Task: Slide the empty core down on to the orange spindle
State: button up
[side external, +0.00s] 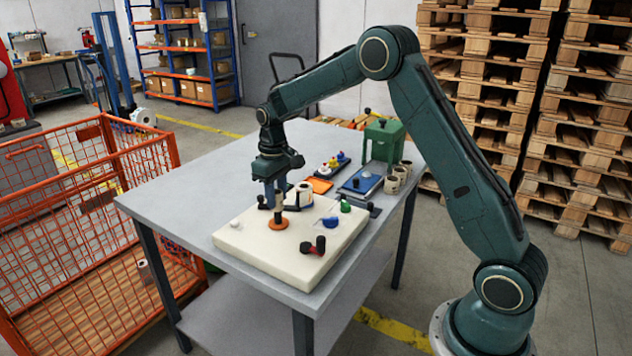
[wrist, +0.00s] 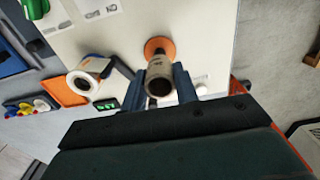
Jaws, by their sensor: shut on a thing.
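My gripper (side external: 276,203) points down over the cream board, with its blue fingers shut on the empty core. In the wrist view, the core (wrist: 160,68) is a grey-beige tube between the fingers (wrist: 159,76), its dark open end facing the camera. The orange spindle (side external: 278,224) stands on the board directly below my gripper. Its orange round base also shows in the wrist view (wrist: 158,44), just beyond the core's far end. The core looks roughly upright and above the base. The fingers partly hide it in the side view, so I cannot tell whether it surrounds the post's tip.
The cream board (side external: 250,250) also carries a label roll (side external: 305,188) left in place behind the spindle, a blue knob (side external: 330,223) and a red-and-black part (side external: 314,245). Several cores (side external: 395,180) stand near a green press (side external: 382,140). The grey table's left side is clear.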

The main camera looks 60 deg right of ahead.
aim_at(277, 207)
jog(key=shift+f, duration=1.85)
jog(key=shift+f, duration=0.15)
jog(key=o, duration=0.8)
jog(key=shift+a, duration=0.15)
